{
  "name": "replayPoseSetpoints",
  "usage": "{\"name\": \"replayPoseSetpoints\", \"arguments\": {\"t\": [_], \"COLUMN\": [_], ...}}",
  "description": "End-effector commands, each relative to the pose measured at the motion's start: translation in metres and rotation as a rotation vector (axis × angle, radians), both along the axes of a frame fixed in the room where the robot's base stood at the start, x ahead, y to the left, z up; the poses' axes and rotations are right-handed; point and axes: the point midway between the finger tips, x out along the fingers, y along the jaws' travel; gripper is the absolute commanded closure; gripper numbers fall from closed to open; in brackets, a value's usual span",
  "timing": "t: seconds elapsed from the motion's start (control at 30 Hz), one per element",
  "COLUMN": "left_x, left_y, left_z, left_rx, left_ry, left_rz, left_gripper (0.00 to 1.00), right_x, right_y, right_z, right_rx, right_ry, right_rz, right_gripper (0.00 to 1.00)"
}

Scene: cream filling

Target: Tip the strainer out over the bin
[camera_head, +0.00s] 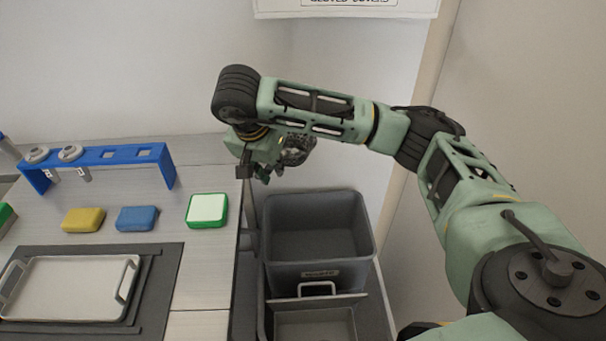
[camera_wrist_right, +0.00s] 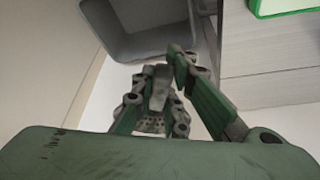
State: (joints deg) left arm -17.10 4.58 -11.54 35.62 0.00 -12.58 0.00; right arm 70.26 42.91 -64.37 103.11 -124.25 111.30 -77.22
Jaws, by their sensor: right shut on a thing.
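My right gripper (camera_head: 262,168) is shut on the strainer and holds it up near the back left of the bin. The strainer's dark speckled bowl (camera_head: 298,150) shows just right of the fingers in the head view, partly hidden by them. In the right wrist view, the fingers (camera_wrist_right: 172,75) close around a grey handle-like part, and the perforated strainer (camera_wrist_right: 150,123) shows below it. The bowl looks tilted; its contents cannot be made out. The dark grey bin (camera_head: 320,277) stands right of the counter, its visible inside looking empty. My left gripper is out of view.
A counter (camera_head: 205,260) is at the left with a blue rack (camera_head: 110,160), yellow (camera_head: 83,220), blue (camera_head: 137,219) and green-white (camera_head: 207,210) blocks, and a metal tray (camera_head: 75,285). A wall stands close behind the bin. A second, lower container (camera_head: 315,325) is in front.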

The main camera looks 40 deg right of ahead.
Motion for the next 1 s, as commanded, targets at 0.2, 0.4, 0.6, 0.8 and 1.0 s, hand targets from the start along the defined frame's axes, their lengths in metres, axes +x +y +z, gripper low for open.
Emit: {"name": "replayPoseSetpoints", "arguments": {"t": [0.2, 0.4, 0.6, 0.8, 1.0], "left_x": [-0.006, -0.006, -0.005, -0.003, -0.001], "left_y": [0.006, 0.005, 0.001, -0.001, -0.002], "left_z": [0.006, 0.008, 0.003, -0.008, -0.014], "left_rx": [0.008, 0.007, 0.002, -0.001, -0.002], "left_ry": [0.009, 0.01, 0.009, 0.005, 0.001], "left_rz": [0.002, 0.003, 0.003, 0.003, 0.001], "left_gripper": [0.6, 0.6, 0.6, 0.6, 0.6], "right_x": [0.005, 0.001, 0.0, 0.0, 0.0], "right_y": [-0.055, -0.083, -0.088, -0.087, -0.087], "right_z": [-0.055, -0.082, -0.093, -0.108, -0.117], "right_rx": [-0.004, -0.003, -0.001, -0.001, -0.001], "right_ry": [0.007, 0.003, 0.0, 0.001, 0.0], "right_rz": [-0.239, -0.344, -0.364, -0.361, -0.36], "right_gripper": [1.0, 1.0, 1.0, 1.0, 1.0]}}
